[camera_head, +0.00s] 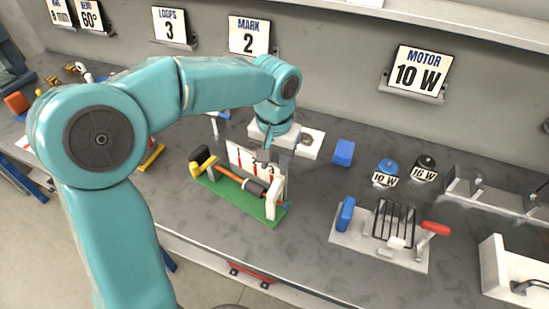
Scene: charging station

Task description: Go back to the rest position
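My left arm comes in from the left and reaches over the workbench (330,270). Its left gripper (272,152) points down just behind and above a green-based device. Its fingers are small and partly merge with the pale parts behind them, so I cannot tell if they are open or shut. The green-based device (236,200) carries a red-marked scale plate (242,158), an orange rod with a black part, and a white upright (272,203). My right gripper is not in view.
Right of the device are a blue block (344,152), two weight-like pieces labelled 10 W (385,174) and 16 W (424,168), and a plate with a wire grid and red handle (434,228). Signs line the back wall, including MOTOR 10 W (419,69). A grey rail (495,195) stands at right.

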